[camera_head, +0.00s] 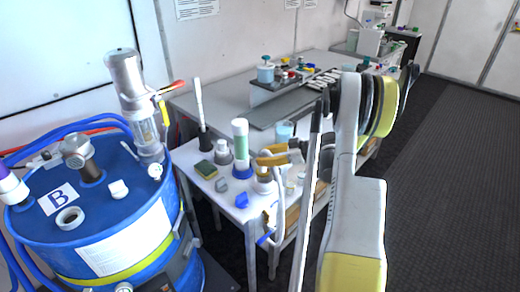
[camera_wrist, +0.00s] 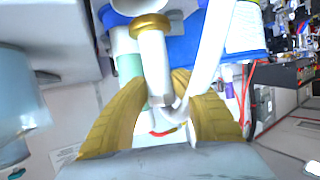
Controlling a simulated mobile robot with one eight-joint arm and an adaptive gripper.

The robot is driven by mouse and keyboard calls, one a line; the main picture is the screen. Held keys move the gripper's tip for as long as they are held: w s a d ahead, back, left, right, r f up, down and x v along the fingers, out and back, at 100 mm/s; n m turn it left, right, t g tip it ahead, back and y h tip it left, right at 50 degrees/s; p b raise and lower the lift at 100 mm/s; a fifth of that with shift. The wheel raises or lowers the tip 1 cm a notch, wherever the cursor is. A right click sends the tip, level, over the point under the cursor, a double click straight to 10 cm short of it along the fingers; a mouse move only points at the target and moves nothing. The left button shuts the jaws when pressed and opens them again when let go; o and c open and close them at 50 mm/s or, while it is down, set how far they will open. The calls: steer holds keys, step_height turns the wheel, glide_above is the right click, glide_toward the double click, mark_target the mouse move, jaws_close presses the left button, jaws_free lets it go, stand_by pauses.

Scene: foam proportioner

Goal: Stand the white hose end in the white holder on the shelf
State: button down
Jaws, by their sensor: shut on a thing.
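My gripper (camera_head: 274,155) is over the small white shelf table (camera_head: 226,203), fingers pointing left. In the wrist view my gripper (camera_wrist: 163,98) has its two gold fingers closed around the white hose end (camera_wrist: 155,62). The hose end is a white tube with a gold ring, and a white hose (camera_wrist: 212,52) runs beside it. In the head view the white hose (camera_head: 279,212) hangs in a loop below the gripper. A white cylindrical piece (camera_head: 222,157) stands on the shelf left of the gripper; I cannot tell whether it is the white holder.
A green-and-white bottle (camera_head: 241,142) stands close to my gripper. A sponge (camera_head: 206,169) and a brush in a dark stand (camera_head: 204,136) are farther left. A blue drum (camera_head: 95,222) fills the left. A longer bench (camera_head: 235,101) stands behind, and the dark floor (camera_head: 450,180) at right is clear.

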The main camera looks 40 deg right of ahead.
mark_target(268, 171)
steer(key=shift+s+d+f, duration=0.2)
steer(key=shift+d+f, duration=0.1)
steer(key=shift+d, duration=0.15)
steer(key=shift+a+f+b, duration=0.2)
steer(key=shift+f+b, duration=0.35)
steer(key=shift+f, duration=0.35)
steer(key=shift+d+f+b, duration=0.1)
steer(key=shift+f+b, duration=0.75)
steer(key=shift+f, duration=1)
steer(key=shift+b, duration=0.5)
steer(key=shift+f+b, duration=0.55)
steer(key=shift+f, duration=0.05)
steer(key=c, duration=1.5)
jaws_free()
steer(key=shift+o, duration=0.5)
steer(key=p+v, duration=0.1)
steer(key=v, duration=1)
